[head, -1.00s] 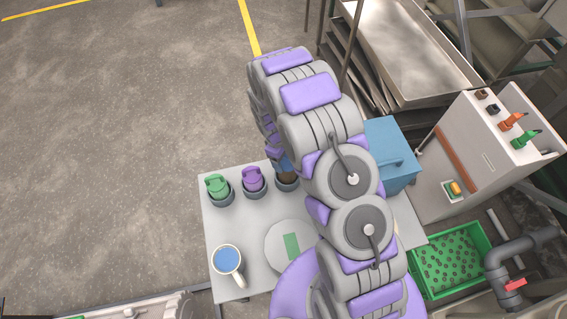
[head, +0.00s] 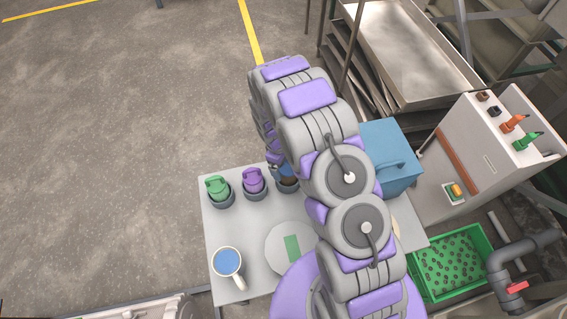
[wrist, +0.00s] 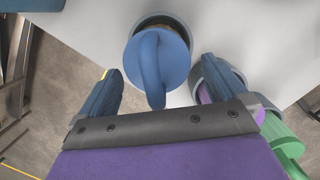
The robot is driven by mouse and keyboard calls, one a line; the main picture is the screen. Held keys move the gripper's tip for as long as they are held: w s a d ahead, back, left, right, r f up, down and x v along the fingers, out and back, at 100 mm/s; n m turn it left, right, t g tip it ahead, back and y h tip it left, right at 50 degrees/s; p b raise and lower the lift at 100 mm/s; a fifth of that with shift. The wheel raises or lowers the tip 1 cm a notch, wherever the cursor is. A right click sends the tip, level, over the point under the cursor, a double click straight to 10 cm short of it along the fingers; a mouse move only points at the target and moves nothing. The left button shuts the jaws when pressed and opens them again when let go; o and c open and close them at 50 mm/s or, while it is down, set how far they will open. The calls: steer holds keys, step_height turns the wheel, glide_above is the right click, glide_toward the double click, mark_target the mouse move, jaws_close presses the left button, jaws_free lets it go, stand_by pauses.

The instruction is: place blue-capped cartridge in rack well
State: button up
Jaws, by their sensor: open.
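The blue-capped cartridge (wrist: 172,62) stands in a grey round well (wrist: 142,22) in the wrist view, its looped cap handle toward my gripper. How deep it sits, I cannot tell. In the head view the blue-capped cartridge (head: 287,171) is mostly hidden by my arm, above the third grey well (head: 288,187). My gripper (wrist: 160,85) is open, its dark fingers apart on either side of the cap handle with a gap on both sides. The green-capped cartridge (head: 217,187) and purple-capped cartridge (head: 253,181) stand in wells to the left.
The wells stand on a pale table (head: 226,223). A mug of blue liquid (head: 227,263) and a white disc with a green patch (head: 270,252) are nearer. A blue box (head: 392,150), a control cabinet (head: 480,150) and a green crate (head: 450,265) lie right.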

step_height(320, 180, up, 21)
steer(key=s+d+m+p, duration=0.2)
steer(key=p, duration=0.1)
steer(key=s+d+r+m, duration=0.4)
steer(key=s+d+r, duration=0.2)
steer(key=s+r, duration=0.45)
steer(key=s+d+r+m+y, duration=0.1)
steer(key=s+r, duration=0.3)
steer(key=s, duration=0.6)
steer(key=s+d+r+m+y, duration=0.1)
steer(key=s+r+m, duration=0.3)
steer(key=s, duration=0.6)
steer(key=shift+s+d+r+m+g, duration=0.3)
steer(key=shift+d+g, duration=0.1)
steer(key=shift+d, duration=0.3)
steer(key=shift+f, duration=0.1)
